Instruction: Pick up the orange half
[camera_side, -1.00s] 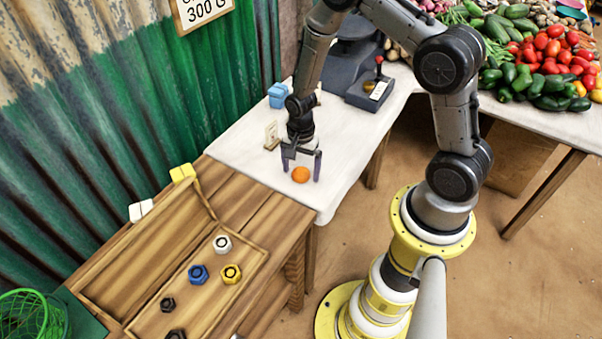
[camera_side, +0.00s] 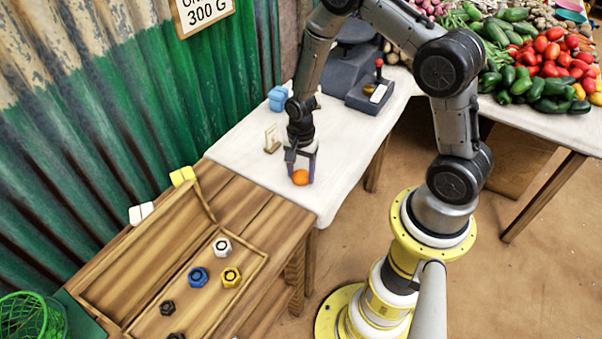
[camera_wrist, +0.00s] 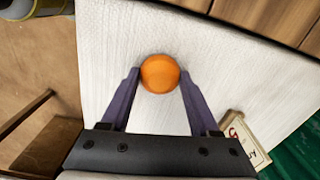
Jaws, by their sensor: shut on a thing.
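The orange half (camera_side: 300,177) is a small bright orange round piece near the front end of the white table (camera_side: 335,165). It also shows in the wrist view (camera_wrist: 160,73), between the two purple fingertips. My gripper (camera_side: 301,179) points down over it, with a finger on each side, and is shut on it. In the wrist view my gripper (camera_wrist: 160,76) has its fingertips against the orange half's left and right sides. The orange half appears at table level; I cannot tell whether it is clear of the surface.
A small framed card (camera_side: 272,139) stands just left of my gripper. A blue container (camera_side: 278,97) and a dark device with a red-knobbed lever (camera_side: 370,90) are farther back. The wooden tray (camera_side: 150,325) with several hex weights lies front left. Vegetables (camera_side: 545,60) fill the back right.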

